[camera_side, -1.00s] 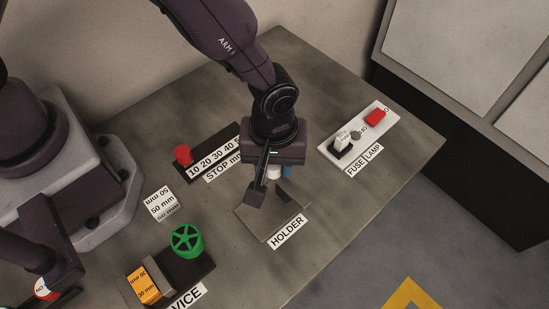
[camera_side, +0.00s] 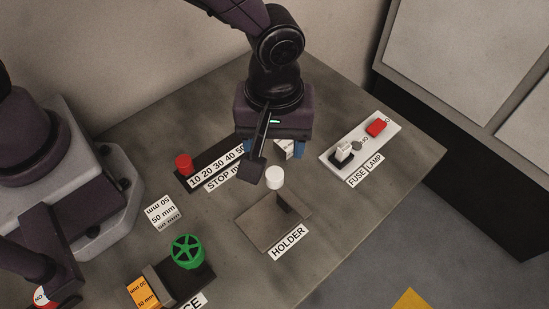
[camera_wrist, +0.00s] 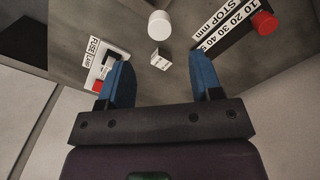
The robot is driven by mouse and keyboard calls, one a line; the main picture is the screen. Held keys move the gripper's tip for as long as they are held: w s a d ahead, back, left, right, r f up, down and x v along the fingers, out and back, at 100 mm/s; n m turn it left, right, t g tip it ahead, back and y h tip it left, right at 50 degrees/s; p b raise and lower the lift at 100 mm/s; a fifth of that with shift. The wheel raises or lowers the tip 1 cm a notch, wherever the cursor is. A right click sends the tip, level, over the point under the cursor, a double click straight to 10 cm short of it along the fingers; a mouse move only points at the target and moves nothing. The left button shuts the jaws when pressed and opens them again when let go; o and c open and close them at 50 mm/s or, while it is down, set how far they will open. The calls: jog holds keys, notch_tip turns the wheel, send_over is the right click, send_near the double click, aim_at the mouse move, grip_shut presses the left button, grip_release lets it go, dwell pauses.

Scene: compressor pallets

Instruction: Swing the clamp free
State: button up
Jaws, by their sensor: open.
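No part that I can clearly identify as a clamp shows in either view. A small white marked block (camera_wrist: 160,59) is on the bench beyond the fingertips.
Left of the holder is a vice with a green handwheel (camera_side: 187,251) and an orange 30 mm block (camera_side: 145,288). A white 50 mm block (camera_side: 162,211), a stop scale with a red knob (camera_side: 184,164) and a fuse and lamp panel (camera_side: 383,134) are around. Bench in front is clear.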

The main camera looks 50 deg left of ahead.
notch_tip(320, 180, up, 4)
jog(key=shift+r, duration=0.1)
dwell(0.4)
jog(key=s+a+r+m+t, duration=0.2)
jog(key=s+a+r+m, duration=0.2)
jog(key=a+r, duration=0.4)
jog(key=s+a+r+m+t, duration=0.3)
jog(key=s+a+r+m, duration=0.2)
jog(key=a, duration=1)
notch_tip(320, 180, up, 3)
jog(key=shift+s+r+t, duration=0.15)
jog(key=shift+t, duration=0.15)
